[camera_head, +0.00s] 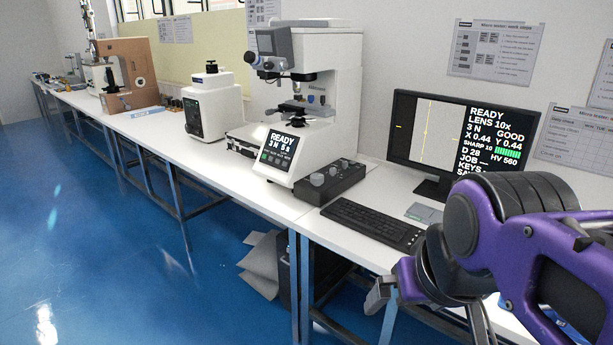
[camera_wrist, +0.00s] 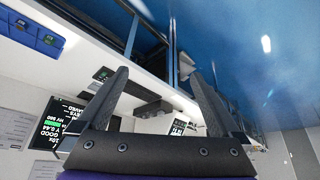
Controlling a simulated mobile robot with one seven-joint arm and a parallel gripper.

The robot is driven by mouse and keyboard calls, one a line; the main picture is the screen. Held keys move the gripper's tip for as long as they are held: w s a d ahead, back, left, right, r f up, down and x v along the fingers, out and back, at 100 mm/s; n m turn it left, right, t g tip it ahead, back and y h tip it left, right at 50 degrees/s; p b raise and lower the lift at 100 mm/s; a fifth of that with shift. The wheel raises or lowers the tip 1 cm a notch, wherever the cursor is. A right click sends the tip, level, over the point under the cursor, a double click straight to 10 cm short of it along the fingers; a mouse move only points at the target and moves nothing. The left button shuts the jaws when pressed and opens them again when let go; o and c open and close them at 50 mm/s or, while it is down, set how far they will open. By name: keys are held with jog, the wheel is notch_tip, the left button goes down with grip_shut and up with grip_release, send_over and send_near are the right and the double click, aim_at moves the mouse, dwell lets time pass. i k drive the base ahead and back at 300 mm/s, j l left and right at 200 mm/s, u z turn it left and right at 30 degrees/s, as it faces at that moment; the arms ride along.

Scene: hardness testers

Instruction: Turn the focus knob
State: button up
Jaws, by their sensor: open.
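The microhardness tester (camera_head: 335,90) is white with a grey head and stands on the bench in the head view. Its lit front screen (camera_head: 282,146) reads READY, 3 N, 5 s. In front of it, at its right, lies a dark control box (camera_head: 340,186) with several round grey knobs, including a larger one (camera_head: 317,179). I cannot tell which knob is the focus knob. My gripper (camera_wrist: 158,73) is open and empty in the wrist view, its two dark fingers wide apart. In the head view my arm is at the lower right, away from the knobs.
The monitor (camera_head: 462,143) shows READY and SHARP 10, with the keyboard (camera_head: 372,222) before it. A small flat device (camera_head: 424,213) lies beside the keyboard. Another white tester (camera_head: 218,105) stands farther left. Blue bins (camera_wrist: 36,33) show in the wrist view. Open blue floor lies left.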

aim_at(317, 179)
jog(key=i+j+z, duration=0.2)
jog(key=i+j, duration=0.15)
jog(key=i+j+z, duration=0.2)
jog(key=i+j, duration=0.15)
jog(key=i+j+z, duration=0.2)
jog(key=j, duration=0.4)
jog(key=i, duration=0.05)
